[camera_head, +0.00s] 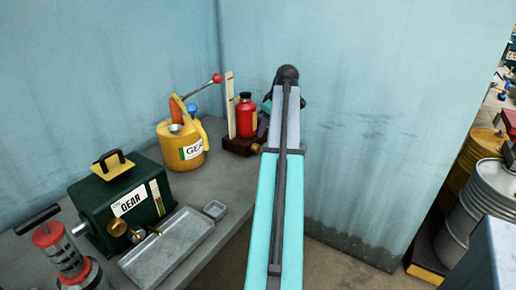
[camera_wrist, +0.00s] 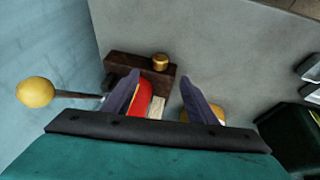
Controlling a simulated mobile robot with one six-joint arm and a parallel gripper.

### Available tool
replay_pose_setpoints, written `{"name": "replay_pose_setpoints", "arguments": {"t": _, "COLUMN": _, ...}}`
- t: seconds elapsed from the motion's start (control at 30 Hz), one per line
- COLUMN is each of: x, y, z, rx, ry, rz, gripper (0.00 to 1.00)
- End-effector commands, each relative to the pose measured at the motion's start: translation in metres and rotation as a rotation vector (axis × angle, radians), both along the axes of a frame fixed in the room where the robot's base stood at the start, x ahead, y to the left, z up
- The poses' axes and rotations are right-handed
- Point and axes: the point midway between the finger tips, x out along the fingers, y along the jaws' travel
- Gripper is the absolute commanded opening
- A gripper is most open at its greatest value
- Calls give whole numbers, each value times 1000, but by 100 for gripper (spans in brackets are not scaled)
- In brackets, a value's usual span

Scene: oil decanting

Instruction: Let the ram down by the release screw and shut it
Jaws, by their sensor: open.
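The red jack (camera_head: 246,120) stands on a dark brown base block (camera_head: 238,146) against the wall. Its brass release screw (camera_head: 257,149) sticks out at the base's near right side; the screw also shows in the wrist view (camera_wrist: 160,62). My gripper (camera_wrist: 161,77) is open, with its two dark fingers apart. In the wrist view the screw appears just beyond and between the fingertips; I cannot tell the height gap. Part of the red body (camera_wrist: 144,98) shows between the fingers. In the head view my arm hides most of the gripper.
A yellow oil can (camera_head: 183,147), a green gear-oil box (camera_head: 120,205) and a metal tray (camera_head: 168,248) stand to the left. A yellow-knobbed lever (camera_wrist: 36,92) juts left in the wrist view. Bench around the screw is clear.

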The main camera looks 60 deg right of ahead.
Motion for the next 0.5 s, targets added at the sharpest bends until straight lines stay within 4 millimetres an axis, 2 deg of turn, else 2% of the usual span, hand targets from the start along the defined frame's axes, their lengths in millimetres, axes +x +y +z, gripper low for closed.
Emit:
{"name": "replay_pose_setpoints", "arguments": {"t": 0.27, "x": 4, "y": -2, "z": -11, "rx": 1, "ry": 0, "rz": 0, "gripper": 52}}
{"name": "replay_pose_setpoints", "arguments": {"t": 0.5, "x": 15, "y": -5, "z": -36, "rx": 2, "ry": 1, "rz": 1, "gripper": 52}}
